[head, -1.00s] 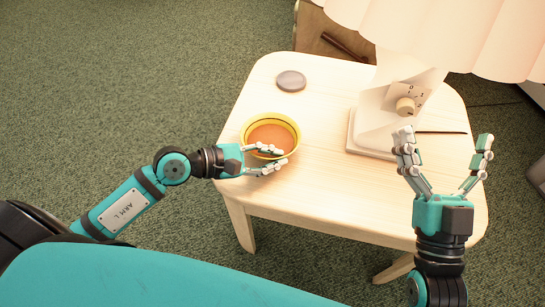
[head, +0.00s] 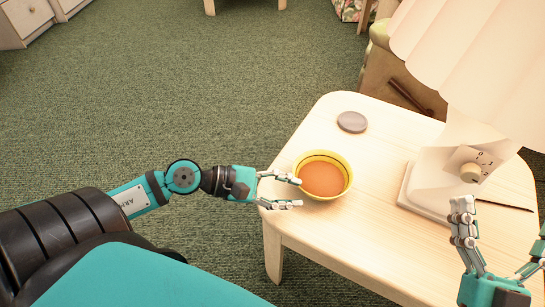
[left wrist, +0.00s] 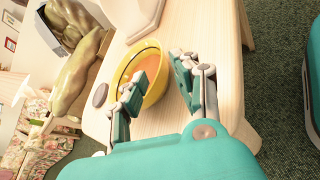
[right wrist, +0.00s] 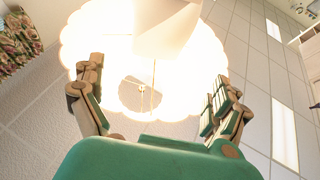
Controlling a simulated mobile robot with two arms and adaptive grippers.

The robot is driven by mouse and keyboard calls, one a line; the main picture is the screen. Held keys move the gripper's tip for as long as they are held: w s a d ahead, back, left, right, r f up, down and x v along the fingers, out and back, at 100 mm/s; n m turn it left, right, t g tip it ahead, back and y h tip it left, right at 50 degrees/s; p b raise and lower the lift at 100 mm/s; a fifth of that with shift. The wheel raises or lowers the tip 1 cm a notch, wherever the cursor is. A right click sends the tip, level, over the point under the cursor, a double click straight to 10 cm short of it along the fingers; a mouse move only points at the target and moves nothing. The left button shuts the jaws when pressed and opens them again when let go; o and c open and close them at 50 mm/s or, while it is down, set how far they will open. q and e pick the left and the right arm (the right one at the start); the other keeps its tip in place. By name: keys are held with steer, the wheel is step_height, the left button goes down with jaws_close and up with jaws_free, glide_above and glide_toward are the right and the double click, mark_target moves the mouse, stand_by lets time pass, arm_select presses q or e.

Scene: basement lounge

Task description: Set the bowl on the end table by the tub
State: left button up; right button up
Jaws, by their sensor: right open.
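The yellow-rimmed bowl (head: 322,178), orange-brown inside, stands upright on the pale wooden end table (head: 385,240), near its left edge. My left gripper (head: 299,192) is open at the bowl's left side, its fingers apart; the upper fingertip overlaps the rim in the picture, and I cannot tell whether it touches. In the left wrist view the bowl (left wrist: 150,62) lies just beyond the spread fingers. My right gripper (right wrist: 155,95) is open and empty, in front of the lamp. I cannot pick out the tub for certain.
A white lamp (head: 437,185) with a pleated shade stands on the table's right part. A grey disc (head: 352,122) lies behind the bowl. A tan box-like piece (head: 385,75) stands behind the table. Green carpet at left is clear.

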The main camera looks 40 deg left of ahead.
arm_select(q)
steer(key=v, duration=0.3)
steer(key=shift+s+a+r, duration=0.1)
steer(key=shift+s+a, duration=0.1)
steer(key=shift+s, duration=0.05)
steer(key=shift+s+a+r, duration=0.1)
steer(key=shift+a+r, duration=0.05)
steer(key=w+d+r+m+t+y, duration=0.2)
steer(key=d+r+m+t, duration=0.2)
steer(key=m, duration=0.7)
steer(key=w+d+r+m+t+y, duration=0.3)
steer(key=d+r+m+t, duration=0.2)
steer(key=r+m+t, duration=0.4)
steer(key=r+m, duration=0.1)
steer(key=m, duration=0.2)
steer(key=shift+w+r+t, duration=0.3)
steer(key=shift+r, duration=0.1)
arm_select(e)
steer(key=shift+w+d+f+g, duration=0.1)
steer(key=shift+w+f+g, duration=0.15)
steer(key=shift+f+g, duration=0.2)
arm_select(q)
steer(key=shift+o, duration=0.2)
